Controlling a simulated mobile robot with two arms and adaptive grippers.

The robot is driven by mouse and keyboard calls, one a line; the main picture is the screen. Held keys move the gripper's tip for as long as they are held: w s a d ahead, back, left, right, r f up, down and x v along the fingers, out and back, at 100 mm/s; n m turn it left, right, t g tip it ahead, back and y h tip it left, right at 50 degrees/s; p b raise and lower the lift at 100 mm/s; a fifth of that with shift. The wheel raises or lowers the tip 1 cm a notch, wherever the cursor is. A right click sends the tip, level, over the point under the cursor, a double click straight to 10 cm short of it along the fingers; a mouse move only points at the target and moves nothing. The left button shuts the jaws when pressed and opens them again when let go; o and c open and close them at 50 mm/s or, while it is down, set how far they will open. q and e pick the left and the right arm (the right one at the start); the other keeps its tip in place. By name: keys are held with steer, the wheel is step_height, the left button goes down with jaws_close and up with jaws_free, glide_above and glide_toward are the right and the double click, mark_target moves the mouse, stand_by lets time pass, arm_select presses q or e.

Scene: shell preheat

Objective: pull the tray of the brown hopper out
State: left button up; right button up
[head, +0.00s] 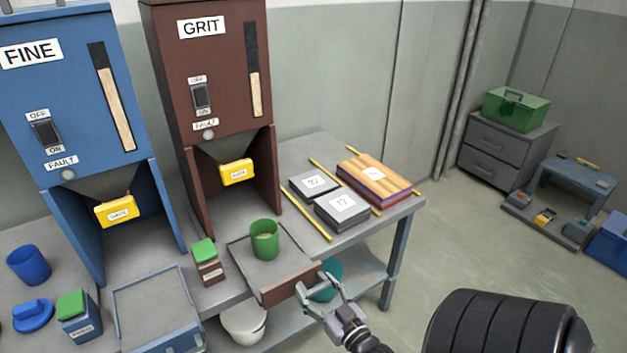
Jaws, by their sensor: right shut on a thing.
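The brown hopper (209,90), labelled GRIT, stands on the bench left of centre. Its tray (250,258) juts forward from under it, and its brown front panel (292,283) is at the front edge of the bench. A green cup (265,242) stands upright on the tray. My right gripper (318,291) is at the right end of the front panel, shut on the tray; the exact contact is hard to see. My left gripper is not in view.
The blue hopper (62,95) and its tray (158,308) are to the left. A small brown box with green lid (207,263) stands close to the brown tray's left side. Dark labelled blocks (342,208) lie to the right.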

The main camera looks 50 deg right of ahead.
steer(key=shift+s+f, duration=0.1)
steer(key=shift+f, duration=0.05)
steer(key=o, duration=1.3)
steer(key=shift+c, duration=0.2)
steer(key=o, duration=0.4)
steer(key=shift+s, duration=0.2)
steer(key=shift+w, duration=0.1)
steer(key=shift+s+a, duration=0.1)
steer(key=shift+s, duration=0.2)
steer(key=v, duration=1.1)
steer(key=shift+s+a, duration=0.15)
